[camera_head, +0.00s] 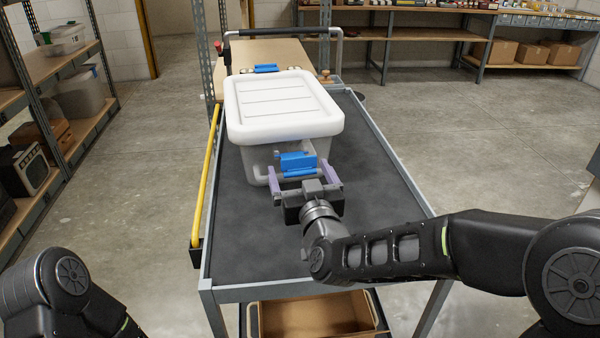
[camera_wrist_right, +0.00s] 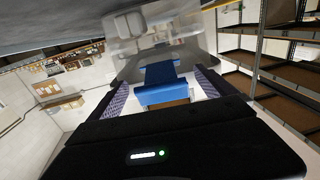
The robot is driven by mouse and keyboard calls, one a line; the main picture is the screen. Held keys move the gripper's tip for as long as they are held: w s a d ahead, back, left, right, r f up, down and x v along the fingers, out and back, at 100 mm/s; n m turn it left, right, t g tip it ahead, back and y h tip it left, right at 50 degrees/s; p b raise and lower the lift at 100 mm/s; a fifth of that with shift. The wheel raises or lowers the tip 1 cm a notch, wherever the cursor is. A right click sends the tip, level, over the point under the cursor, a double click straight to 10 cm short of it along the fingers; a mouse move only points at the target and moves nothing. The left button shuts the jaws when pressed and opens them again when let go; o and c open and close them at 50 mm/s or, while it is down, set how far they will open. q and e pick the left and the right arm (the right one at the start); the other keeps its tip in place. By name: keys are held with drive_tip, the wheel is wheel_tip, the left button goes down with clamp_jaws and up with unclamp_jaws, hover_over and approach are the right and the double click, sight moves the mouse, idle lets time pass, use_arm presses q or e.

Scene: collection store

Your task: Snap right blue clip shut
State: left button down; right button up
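A grey bin (camera_head: 251,163) with a white lid (camera_head: 284,104) stands on the cart. A blue clip (camera_head: 297,162) is on the bin's near side, below the lid rim; it stands out from the wall and appears unlatched. In the right wrist view this blue clip (camera_wrist_right: 163,86) lies between my fingers. Another blue clip (camera_head: 265,69) shows at the lid's far edge. My right gripper (camera_head: 302,174) is open, its purple-grey fingers on either side of the near clip; contact cannot be told. My left arm shows at the lower left; its gripper is out of view.
The cart's dark top (camera_head: 375,190) is clear around the bin. A yellow bar (camera_head: 207,175) runs along its left side. Shelving (camera_head: 45,75) stands at the left.

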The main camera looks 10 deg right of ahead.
drive_tip(key=c, duration=2)
